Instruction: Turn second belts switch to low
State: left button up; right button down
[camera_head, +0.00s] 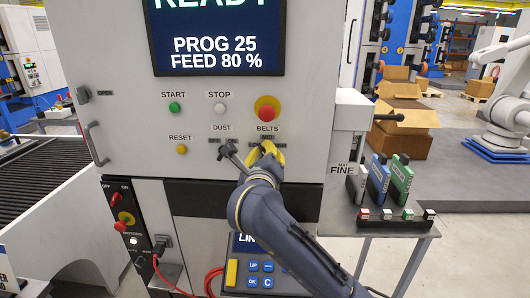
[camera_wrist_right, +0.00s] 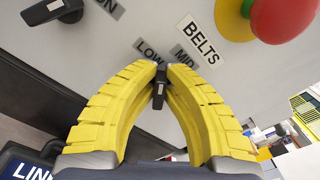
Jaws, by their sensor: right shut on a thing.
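My right gripper (camera_head: 267,150) reaches the panel under the BELTS label (camera_head: 267,128). In the right wrist view its two yellow fingers (camera_wrist_right: 158,82) are closed around a small black switch handle (camera_wrist_right: 158,95), the BELTS switch. The handle's upper end lies just below the LOW label (camera_wrist_right: 147,46) and the MID label (camera_wrist_right: 184,56); I cannot tell exactly which mark it points to. In the head view the fingers hide the switch and cover part of its labels. My left gripper is not in view.
A red emergency button (camera_head: 267,108) with a yellow collar sits just above the BELTS label. The black DUST switch (camera_wrist_right: 55,12) is to the left on the panel. A side shelf (camera_head: 385,228) with upright coloured blocks stands to the right of my arm.

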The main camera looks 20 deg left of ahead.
jog(key=shift+n, duration=0.7)
jog(key=c, duration=1.5)
grip_release()
jog(key=shift+s, duration=0.1)
jog(key=v, duration=1.1)
jog(key=shift+s+d, duration=0.15)
jog(key=shift+s, duration=0.25)
